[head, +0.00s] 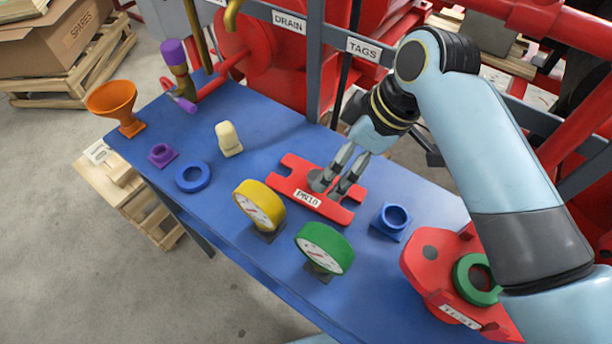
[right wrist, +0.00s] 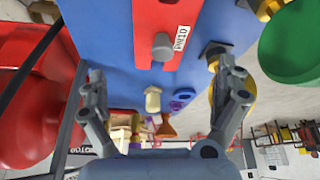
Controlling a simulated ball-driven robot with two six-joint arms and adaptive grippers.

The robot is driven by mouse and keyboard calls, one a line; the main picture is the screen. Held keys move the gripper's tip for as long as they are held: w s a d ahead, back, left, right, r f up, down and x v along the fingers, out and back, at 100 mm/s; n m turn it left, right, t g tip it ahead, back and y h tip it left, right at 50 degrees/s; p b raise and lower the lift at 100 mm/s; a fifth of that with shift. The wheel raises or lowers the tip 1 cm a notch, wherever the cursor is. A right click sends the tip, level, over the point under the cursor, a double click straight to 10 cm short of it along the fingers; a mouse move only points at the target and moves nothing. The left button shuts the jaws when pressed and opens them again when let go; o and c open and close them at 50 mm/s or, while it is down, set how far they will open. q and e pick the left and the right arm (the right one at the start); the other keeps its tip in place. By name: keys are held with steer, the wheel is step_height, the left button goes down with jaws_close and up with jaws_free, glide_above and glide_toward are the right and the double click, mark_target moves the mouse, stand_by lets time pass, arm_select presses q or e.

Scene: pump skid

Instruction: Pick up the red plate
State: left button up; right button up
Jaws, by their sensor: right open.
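The red plate (head: 287,184) lies flat on the blue table, with notched ends, a white PN10 label and a grey knob (head: 317,180) standing on it. In the right wrist view the plate (right wrist: 149,20) runs down from the top edge, and its knob (right wrist: 162,46) stands between the fingers' lines. My right gripper (head: 333,187) is over the plate, its fingertips by the knob in the head view. In the right wrist view the gripper (right wrist: 162,75) is spread wide with nothing between its fingers. My left gripper is not in view.
On the blue table (head: 245,112) stand a yellow gauge (head: 259,205), a green gauge (head: 325,247), a blue socket (head: 391,219), a blue ring (head: 193,176), a cream block (head: 228,138) and an orange funnel (head: 113,99). A red fixture (head: 427,258) with a green ring is at the right.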

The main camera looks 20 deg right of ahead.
glide_above(328, 190)
step_height(328, 190, down, 4)
steer(key=shift+f, duration=0.15)
steer(key=x, duration=0.5)
steer(key=shift+a+f, duration=0.1)
steer(key=shift+a, duration=0.1)
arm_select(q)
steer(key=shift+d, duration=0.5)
arm_select(e)
steer(key=shift+c, duration=0.3)
steer(key=c, duration=1.5)
